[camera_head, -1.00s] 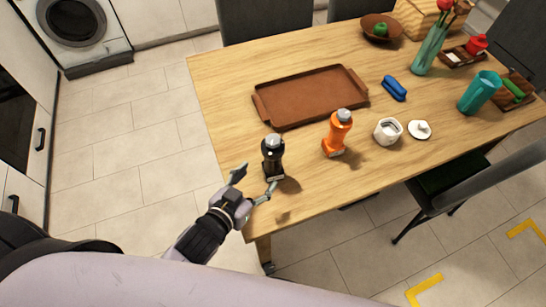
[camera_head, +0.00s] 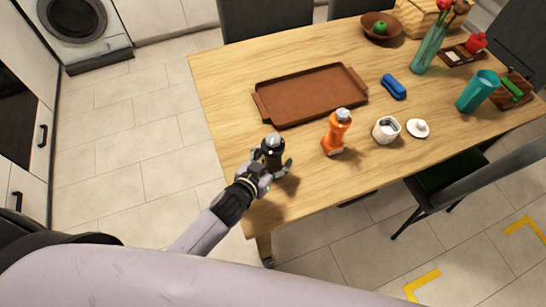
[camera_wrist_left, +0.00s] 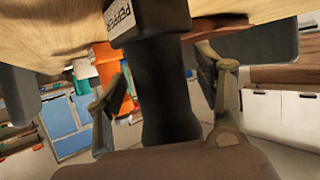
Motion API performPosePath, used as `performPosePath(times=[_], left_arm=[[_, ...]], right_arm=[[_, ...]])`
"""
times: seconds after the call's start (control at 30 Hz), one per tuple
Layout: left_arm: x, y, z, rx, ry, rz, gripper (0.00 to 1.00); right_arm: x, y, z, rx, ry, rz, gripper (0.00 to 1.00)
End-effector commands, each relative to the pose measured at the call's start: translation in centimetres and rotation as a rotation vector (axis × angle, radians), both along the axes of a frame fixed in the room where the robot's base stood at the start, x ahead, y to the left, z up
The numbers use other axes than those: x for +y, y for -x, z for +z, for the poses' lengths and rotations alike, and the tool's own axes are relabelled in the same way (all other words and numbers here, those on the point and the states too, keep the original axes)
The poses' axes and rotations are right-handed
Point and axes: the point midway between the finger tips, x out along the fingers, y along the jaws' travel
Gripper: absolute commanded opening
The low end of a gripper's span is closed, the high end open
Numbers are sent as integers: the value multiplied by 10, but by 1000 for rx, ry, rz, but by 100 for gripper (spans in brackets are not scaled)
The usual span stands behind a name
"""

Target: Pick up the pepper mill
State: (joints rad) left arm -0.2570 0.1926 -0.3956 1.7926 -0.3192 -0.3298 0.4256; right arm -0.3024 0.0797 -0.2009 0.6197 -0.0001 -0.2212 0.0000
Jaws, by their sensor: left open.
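The black pepper mill (camera_head: 273,150) with a grey top stands upright near the left front corner of the wooden table. It also shows in the left wrist view (camera_wrist_left: 165,85), upside down, with a "PEPPER" label at its base. My left gripper (camera_head: 271,168) is at the mill, with its fingers open on either side of the mill's body. In the left wrist view the fingers (camera_wrist_left: 163,80) flank the mill, with a gap visible on the left side. Whether the right-hand finger touches it I cannot tell. My right gripper is not in view.
An orange mill-like bottle (camera_head: 337,133) stands right of the pepper mill, with a white sugar pot (camera_head: 386,131) and its lid (camera_head: 417,128) beyond. A brown tray (camera_head: 312,97) lies behind. A blue object (camera_head: 394,87) and teal cup (camera_head: 477,92) are farther right.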

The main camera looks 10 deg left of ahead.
Motion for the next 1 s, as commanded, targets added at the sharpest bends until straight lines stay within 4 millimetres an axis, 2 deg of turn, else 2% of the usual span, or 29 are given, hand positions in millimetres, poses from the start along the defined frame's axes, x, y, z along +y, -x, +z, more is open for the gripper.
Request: performPosePath(times=[0.07,0.87,1.0], left_arm=[[0,0,0,0,0,0,59],[0,0,0,0,0,0,6],[0,0,1,-2,1,0,4]], right_arm=[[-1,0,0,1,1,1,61],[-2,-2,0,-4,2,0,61],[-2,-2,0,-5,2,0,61]])
